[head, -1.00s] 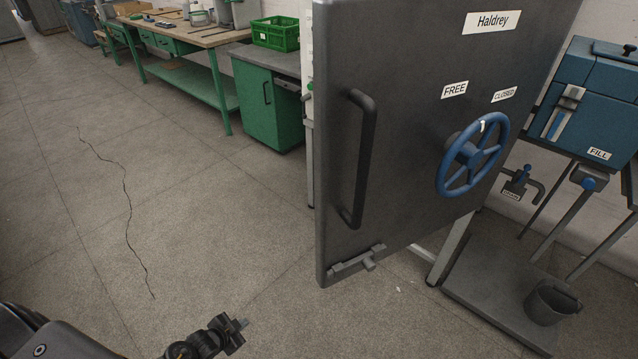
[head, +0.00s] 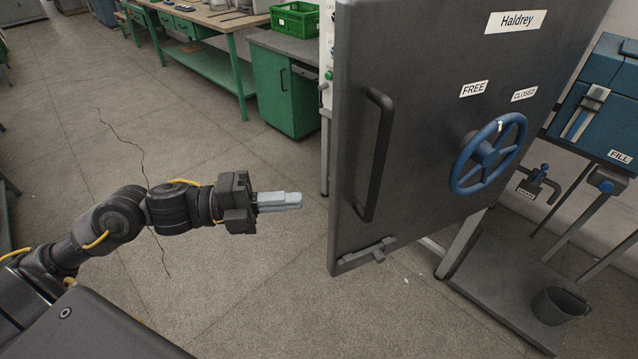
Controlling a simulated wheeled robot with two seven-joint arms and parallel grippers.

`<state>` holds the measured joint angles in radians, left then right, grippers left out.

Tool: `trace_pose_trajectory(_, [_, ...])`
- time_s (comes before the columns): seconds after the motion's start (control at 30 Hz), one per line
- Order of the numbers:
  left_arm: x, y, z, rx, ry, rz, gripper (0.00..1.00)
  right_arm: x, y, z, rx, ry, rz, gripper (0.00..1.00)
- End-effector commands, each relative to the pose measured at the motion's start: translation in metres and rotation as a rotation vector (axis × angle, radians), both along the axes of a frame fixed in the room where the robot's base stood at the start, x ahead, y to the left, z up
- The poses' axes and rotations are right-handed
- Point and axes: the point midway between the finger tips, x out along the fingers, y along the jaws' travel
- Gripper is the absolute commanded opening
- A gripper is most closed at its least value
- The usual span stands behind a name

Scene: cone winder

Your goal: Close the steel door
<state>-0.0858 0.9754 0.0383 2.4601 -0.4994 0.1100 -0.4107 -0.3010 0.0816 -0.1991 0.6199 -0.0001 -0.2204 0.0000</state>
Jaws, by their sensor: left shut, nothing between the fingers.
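The steel door (head: 425,150) is a dark grey slab standing open, its free edge on the left in the head view. It has a vertical black bar handle (head: 376,155), a blue handwheel (head: 488,154) and a small latch (head: 365,257) at its lower left corner. Labels read Haldrey, FREE and CLOSED. My left gripper (head: 299,200) is shut and empty, its pale fingers pointing right. In the picture it is left of the door's edge, apart from the door and lower than most of the handle. My right gripper is not in view.
Right of the door are a blue unit marked FILL (head: 600,115), a drain valve (head: 538,182) and a grey bucket (head: 559,304) on a low platform. Behind stand a green cabinet (head: 285,92), a green crate (head: 297,19) and a workbench (head: 215,18). The floor at left is open.

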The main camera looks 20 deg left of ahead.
Motion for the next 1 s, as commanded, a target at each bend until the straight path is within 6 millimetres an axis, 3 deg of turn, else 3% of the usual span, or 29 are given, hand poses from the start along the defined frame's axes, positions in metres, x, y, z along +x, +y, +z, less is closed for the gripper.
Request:
trace_pose_trajectory(0.17, [0.009,-0.015,0.005,-0.007,-0.002,0.001,0.00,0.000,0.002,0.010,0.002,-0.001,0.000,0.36])
trace_pose_trajectory(0.57, [0.049,-0.087,0.005,-0.008,0.001,0.001,0.00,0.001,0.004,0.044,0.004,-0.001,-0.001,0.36])
trace_pose_trajectory(0.8, [0.069,-0.062,0.001,-0.001,0.003,0.004,0.00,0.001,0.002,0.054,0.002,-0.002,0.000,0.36])
trace_pose_trajectory(1.0, [0.075,-0.055,0.000,-0.002,0.002,0.003,0.00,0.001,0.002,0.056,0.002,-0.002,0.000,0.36])
